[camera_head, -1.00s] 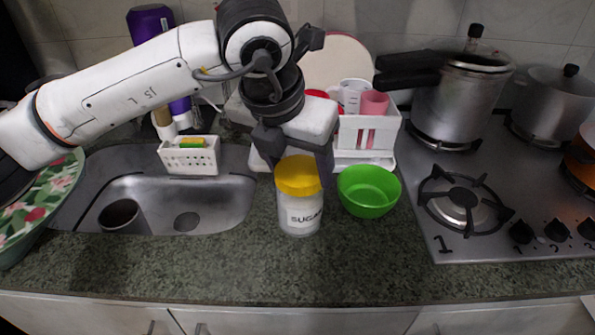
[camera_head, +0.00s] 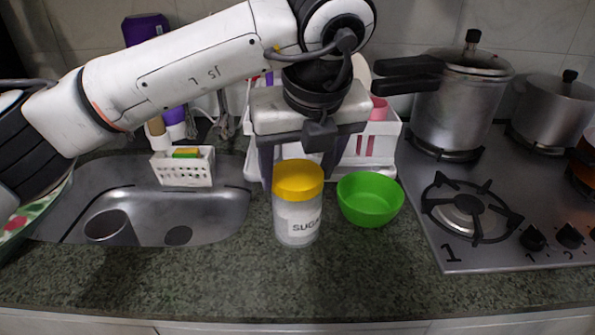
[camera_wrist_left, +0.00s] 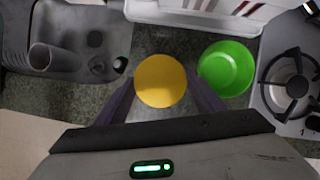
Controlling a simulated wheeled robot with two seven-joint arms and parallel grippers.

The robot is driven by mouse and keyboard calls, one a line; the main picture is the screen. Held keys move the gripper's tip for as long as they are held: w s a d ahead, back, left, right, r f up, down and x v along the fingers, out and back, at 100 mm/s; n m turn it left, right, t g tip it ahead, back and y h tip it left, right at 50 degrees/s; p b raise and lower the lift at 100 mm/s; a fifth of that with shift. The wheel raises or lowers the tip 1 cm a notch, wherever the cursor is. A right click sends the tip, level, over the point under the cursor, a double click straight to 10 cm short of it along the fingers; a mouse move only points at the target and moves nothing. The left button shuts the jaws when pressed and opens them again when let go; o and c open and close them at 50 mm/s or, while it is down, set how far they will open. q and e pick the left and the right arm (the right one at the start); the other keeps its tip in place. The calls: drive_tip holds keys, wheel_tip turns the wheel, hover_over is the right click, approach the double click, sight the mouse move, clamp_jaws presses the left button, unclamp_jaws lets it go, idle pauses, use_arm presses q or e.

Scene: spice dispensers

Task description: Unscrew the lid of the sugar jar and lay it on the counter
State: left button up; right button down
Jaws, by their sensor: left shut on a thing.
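The sugar jar (camera_head: 298,224) stands upright on the counter between the sink and a green bowl. It is clear with a white label partly reading SUGAR. Its yellow lid (camera_head: 298,181) sits on top of the jar; I cannot tell whether it is loosened. My left gripper (camera_head: 298,180) comes from above and behind, with one finger on each side of the lid, shut on it. In the left wrist view the round lid (camera_wrist_left: 160,81) lies between the two dark fingers (camera_wrist_left: 160,92). My right gripper is not in view.
The green bowl (camera_head: 369,198) stands close to the right of the jar. The sink (camera_head: 215,212) is at left, with a white sponge basket (camera_head: 183,170) behind. A stove (camera_head: 500,235) with pots is at right. The counter in front (camera_head: 250,285) is clear.

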use_arm(q)
drive_tip(key=n, duration=0.1)
drive_tip(key=n+y, duration=0.1)
drive_tip(key=n, duration=0.1)
drive_tip(key=shift+w+d+n, duration=0.1)
drive_tip(key=shift+d+n, duration=0.15)
drive_tip(key=shift+n, duration=0.15)
drive_tip(key=shift+r+n+g+y, duration=0.3)
drive_tip(key=shift+n+g+y, duration=0.15)
drive_tip(key=shift+n, duration=0.35)
drive_tip(key=shift+n+p, duration=0.35)
drive_tip(key=shift+n, duration=0.05)
drive_tip(key=shift+f+n+g+y, duration=0.2)
drive_tip(key=shift+n+g+y, duration=0.05)
drive_tip(key=shift+n, duration=0.15)
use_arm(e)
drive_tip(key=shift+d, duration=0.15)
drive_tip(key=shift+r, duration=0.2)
